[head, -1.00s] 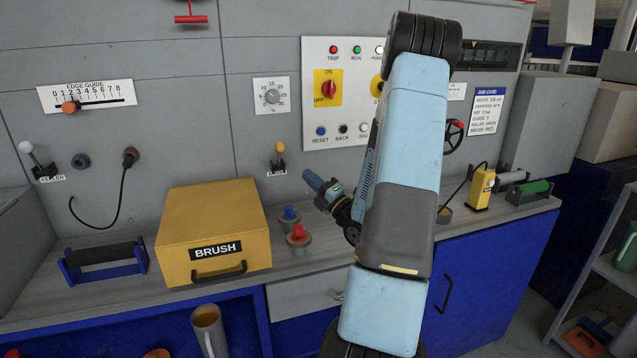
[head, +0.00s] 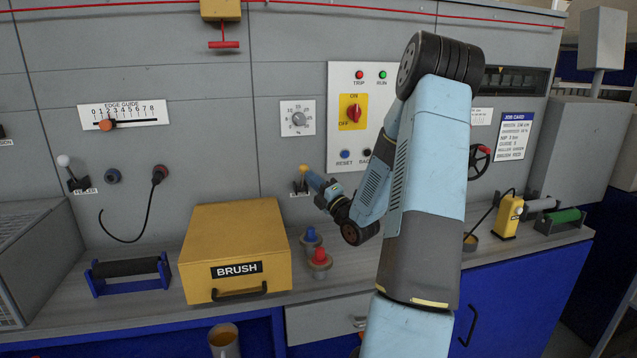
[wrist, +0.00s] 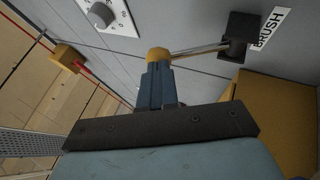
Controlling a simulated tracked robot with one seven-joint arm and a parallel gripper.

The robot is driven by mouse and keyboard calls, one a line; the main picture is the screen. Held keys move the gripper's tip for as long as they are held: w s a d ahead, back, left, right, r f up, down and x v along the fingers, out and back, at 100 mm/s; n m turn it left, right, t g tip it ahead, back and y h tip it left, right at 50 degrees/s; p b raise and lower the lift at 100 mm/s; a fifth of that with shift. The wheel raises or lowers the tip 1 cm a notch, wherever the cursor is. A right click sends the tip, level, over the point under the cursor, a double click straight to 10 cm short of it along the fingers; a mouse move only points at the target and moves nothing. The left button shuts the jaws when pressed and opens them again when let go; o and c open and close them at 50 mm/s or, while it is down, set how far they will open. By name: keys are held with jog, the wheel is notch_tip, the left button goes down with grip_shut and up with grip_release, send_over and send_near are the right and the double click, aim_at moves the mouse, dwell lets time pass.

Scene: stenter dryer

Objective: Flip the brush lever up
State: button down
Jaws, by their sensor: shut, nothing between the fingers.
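The brush lever (head: 303,169) has a yellow knob on a thin metal shaft and a dark base on the grey panel, above the yellow BRUSH box. In the wrist view the knob (wrist: 158,54) is straight ahead of my fingertips. The shaft runs right from it to the dark base (wrist: 238,36), beside a BRUSH label (wrist: 270,27). My gripper (head: 309,177) is at the knob, from its lower right in the head view. It also shows in the wrist view (wrist: 161,72), fingers shut. The tips look very near or touching the knob; I cannot tell which.
The yellow BRUSH box (head: 235,240) stands on the bench below and left of the lever. A blue knob (head: 311,239) and a red knob (head: 320,258) are on the bench beside it. A dial (head: 298,118) and a switch panel (head: 345,130) are above.

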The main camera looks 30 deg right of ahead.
jog(key=shift+w+d+r+m+g+h, duration=0.25)
jog(key=shift+w+r+m+g, duration=0.2)
jog(key=shift+w+r, duration=0.35)
jog(key=shift+s, duration=0.1)
jog(key=shift+s, duration=0.1)
jog(key=v, duration=1.3)
jog(key=shift+s+r, duration=0.2)
jog(key=shift+s, duration=0.25)
